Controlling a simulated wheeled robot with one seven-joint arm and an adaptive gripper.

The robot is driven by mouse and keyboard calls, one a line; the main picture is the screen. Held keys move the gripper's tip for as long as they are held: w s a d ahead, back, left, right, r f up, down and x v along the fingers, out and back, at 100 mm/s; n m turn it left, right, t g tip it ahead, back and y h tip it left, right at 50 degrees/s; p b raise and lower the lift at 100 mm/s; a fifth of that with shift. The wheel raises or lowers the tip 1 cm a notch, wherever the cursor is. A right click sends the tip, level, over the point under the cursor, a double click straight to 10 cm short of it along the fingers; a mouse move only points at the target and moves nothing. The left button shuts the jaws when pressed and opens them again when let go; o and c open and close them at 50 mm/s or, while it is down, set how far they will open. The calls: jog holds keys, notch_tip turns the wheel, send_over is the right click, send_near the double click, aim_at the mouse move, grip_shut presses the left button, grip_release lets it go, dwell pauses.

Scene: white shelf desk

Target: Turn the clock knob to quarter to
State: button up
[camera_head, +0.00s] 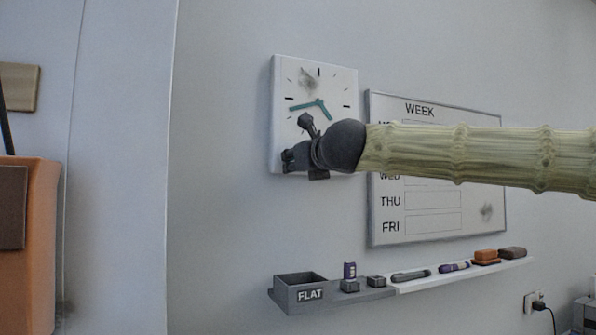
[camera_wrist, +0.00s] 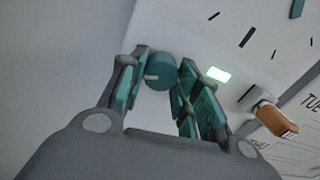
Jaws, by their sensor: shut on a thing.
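A white square clock (camera_head: 340,86) hangs on the wall. Its long teal hand (camera_head: 303,105) points left, its tip slightly below the left-hand mark. The short teal hand (camera_head: 325,114) points down and right. My gripper (camera_head: 291,160) is at the clock's lower left corner, hiding part of its lower face. In the wrist view, a round teal knob (camera_wrist: 159,74) with a short white mark sits between the fingers of my gripper (camera_wrist: 163,64), which are shut on it. The head view does not show the knob. A small green light (camera_wrist: 218,74) glows beside it.
An orange-tipped lever (camera_wrist: 277,120) sticks out right of the light. A whiteboard (camera_head: 437,232) hangs to the right, partly behind my arm. A wall ledge (camera_head: 412,285) below holds a grey box (camera_head: 285,291), markers and erasers. The wall left of the clock is clear.

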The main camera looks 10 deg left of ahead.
jog(key=shift+f+m+b, duration=0.1)
jog(key=shift+m+b, duration=0.9)
jog(key=shift+m, duration=0.6)
jog(key=o, duration=1)
jog(key=v, duration=1.2)
jog(key=shift+r, duration=0.2)
jog(key=shift+f, duration=0.15)
